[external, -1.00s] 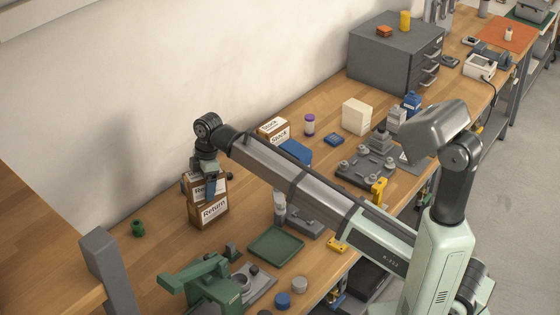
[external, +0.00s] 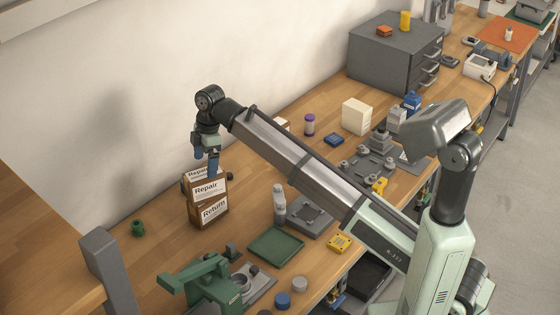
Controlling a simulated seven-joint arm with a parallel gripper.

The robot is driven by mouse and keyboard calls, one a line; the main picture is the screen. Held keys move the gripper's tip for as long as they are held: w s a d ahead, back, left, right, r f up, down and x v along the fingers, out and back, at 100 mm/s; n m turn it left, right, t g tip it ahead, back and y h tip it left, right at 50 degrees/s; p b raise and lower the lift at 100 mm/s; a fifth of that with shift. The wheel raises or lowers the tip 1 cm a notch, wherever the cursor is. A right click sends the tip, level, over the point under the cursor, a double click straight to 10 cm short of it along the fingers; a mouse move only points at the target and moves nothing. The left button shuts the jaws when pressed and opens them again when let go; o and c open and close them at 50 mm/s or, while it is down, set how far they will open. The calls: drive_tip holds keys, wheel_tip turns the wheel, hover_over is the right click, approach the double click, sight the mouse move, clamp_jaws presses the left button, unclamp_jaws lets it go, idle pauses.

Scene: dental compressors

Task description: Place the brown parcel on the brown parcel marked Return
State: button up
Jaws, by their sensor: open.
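A brown parcel with a white label reading Repair (external: 211,191) rests on top of the brown parcel marked Return (external: 214,213), which stands on the wooden bench near the wall. The upper parcel sits roughly in line with the lower one. The upper parcel's far side is partly hidden by the fingers.

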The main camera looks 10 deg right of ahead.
drive_tip(key=shift+w+d+r, duration=0.1)
drive_tip(key=shift+d+r, duration=0.05)
drive_tip(key=shift+r, duration=0.75)
drive_tip(key=shift+d+r, duration=0.1)
drive_tip(key=shift+r, duration=0.8)
